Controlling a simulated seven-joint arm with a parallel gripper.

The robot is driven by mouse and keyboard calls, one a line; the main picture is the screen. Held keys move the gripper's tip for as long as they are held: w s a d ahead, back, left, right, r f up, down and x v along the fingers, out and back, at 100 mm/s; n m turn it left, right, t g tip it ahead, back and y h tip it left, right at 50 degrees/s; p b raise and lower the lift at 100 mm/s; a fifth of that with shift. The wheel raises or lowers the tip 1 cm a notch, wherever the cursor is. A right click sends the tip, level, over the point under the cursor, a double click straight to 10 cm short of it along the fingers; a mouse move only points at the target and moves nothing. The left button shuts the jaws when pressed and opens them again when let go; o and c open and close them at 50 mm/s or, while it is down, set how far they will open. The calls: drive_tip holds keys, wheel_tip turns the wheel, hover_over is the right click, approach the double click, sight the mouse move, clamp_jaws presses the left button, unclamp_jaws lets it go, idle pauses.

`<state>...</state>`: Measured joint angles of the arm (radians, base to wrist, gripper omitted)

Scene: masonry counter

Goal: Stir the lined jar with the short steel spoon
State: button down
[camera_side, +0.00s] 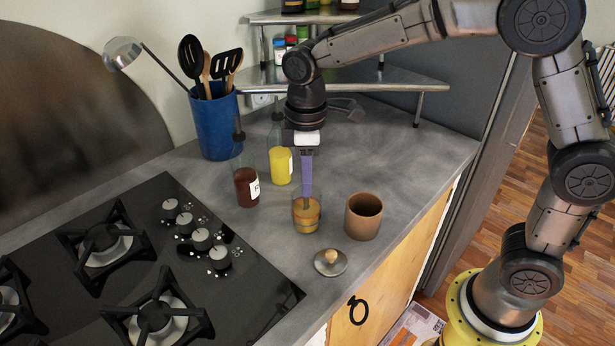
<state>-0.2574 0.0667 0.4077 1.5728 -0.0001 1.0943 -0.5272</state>
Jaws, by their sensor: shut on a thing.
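The lined jar (306,218) stands on the grey counter, clear-walled with orange and brown bands. My gripper (308,151) points straight down above it, shut on a slim upright utensil (307,178). The utensil looks purple here, and its lower end is inside the jar's mouth. I take it for the spoon, but its tip is hidden in the jar and I cannot see a steel bowl.
A brown cup (363,217) stands close right of the jar, and a lid with a wooden knob (330,261) lies in front. A dark red bottle (247,187) and a yellow bottle (281,165) stand behind left. A blue utensil crock (215,125) and the black hob (150,270) are further left.

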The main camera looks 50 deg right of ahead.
drive_tip(key=shift+r, duration=4.65)
drive_tip(key=shift+r, duration=1.95)
